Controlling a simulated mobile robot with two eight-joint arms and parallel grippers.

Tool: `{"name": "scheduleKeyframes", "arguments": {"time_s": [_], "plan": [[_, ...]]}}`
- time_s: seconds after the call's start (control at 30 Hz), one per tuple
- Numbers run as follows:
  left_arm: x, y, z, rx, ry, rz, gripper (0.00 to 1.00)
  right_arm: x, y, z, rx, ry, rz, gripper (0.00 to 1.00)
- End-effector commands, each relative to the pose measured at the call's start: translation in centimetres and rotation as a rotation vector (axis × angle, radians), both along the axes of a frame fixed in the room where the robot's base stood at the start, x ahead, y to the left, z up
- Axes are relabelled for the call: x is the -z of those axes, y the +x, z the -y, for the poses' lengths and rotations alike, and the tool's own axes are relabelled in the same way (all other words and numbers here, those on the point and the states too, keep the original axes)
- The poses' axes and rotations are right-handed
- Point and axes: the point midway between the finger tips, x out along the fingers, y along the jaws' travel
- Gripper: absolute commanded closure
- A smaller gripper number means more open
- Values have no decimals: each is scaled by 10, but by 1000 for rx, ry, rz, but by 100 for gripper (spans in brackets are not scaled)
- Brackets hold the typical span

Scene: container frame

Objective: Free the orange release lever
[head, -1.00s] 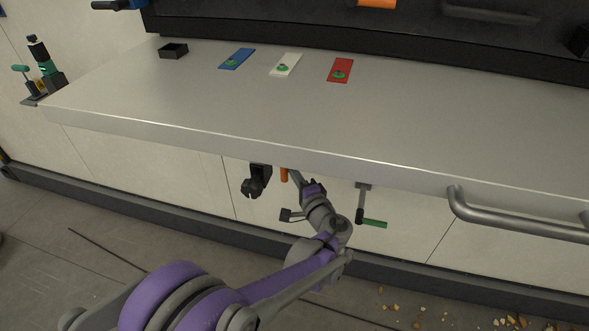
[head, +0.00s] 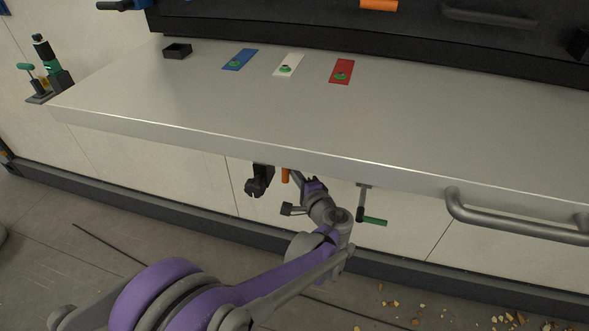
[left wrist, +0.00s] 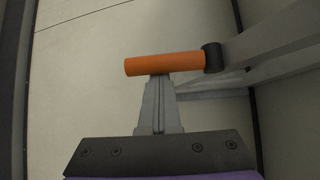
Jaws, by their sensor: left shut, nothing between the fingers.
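The orange release lever (head: 285,175) hangs just under the front edge of the worktop in the head view, its upper part hidden by that edge. In the left wrist view the orange lever (left wrist: 165,64) lies across the picture with a black collar at its right end, joined to grey struts. My left gripper (left wrist: 158,82) is shut and empty, its fingertips at the lever's lower side near the middle. Whether they touch it or stop just short, I cannot tell. In the head view my purple and grey left arm reaches under the worktop edge. My right gripper is not in view.
The grey worktop (head: 330,120) holds blue (head: 240,58), white (head: 292,62) and red (head: 343,66) plates. A grey rail (head: 500,225) runs along the front.

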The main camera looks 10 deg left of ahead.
Motion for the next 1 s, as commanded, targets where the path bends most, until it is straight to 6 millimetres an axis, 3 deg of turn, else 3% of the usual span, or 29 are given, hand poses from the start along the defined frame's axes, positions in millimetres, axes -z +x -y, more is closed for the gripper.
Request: {"name": "scheduleKeyframes", "arguments": {"time_s": [0.67,1.0], "plan": [[-17,-33,-3,-4,21,-599,100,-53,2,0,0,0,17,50],[-27,-45,-3,-4,23,-589,100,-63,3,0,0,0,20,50]]}}
